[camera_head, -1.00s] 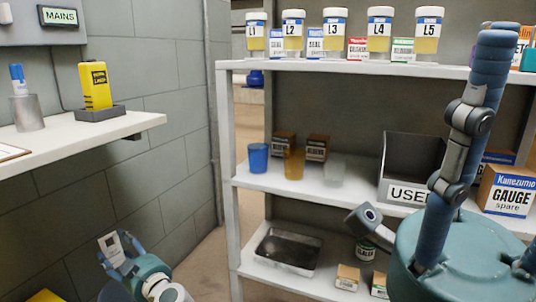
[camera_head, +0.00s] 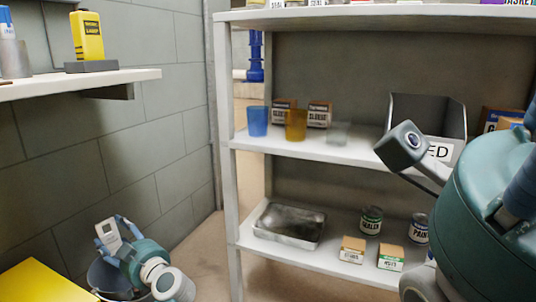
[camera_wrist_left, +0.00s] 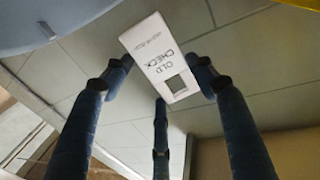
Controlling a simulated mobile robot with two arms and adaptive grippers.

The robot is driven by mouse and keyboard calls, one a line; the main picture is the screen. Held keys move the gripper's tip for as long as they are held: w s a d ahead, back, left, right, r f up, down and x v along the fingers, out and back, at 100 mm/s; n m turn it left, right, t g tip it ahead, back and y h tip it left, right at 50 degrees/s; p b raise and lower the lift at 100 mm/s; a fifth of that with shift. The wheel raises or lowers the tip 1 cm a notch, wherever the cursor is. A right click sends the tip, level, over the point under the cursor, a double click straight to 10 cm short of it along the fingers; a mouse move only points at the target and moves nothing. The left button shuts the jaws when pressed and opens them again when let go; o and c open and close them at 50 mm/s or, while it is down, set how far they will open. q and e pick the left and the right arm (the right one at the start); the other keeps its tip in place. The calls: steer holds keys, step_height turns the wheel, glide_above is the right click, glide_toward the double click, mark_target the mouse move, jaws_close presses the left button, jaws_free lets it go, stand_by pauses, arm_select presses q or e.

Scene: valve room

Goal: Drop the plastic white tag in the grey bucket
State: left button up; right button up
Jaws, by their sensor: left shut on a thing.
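My left gripper (camera_head: 116,229) is at the lower left of the head view, shut on the white plastic tag (camera_head: 107,233). In the left wrist view the tag (camera_wrist_left: 158,50) sits between the blue fingers, its printing upside down. The grey bucket (camera_head: 98,278) stands low beneath this hand, partly covered by it; the tag appears above its rim. A curved blue-grey surface at the wrist view's upper left may be the bucket. My right gripper's teal palm (camera_head: 490,215) fills the right edge of the head view; its fingertips are out of frame.
A yellow object (camera_head: 40,284) is left of the bucket. The white rack (camera_head: 228,150) holds cups, boxes, cans and a metal tray (camera_head: 290,224). Some floor shows between bucket and rack.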

stand_by(0.3)
arm_select(q)
steer(key=o, duration=1.1)
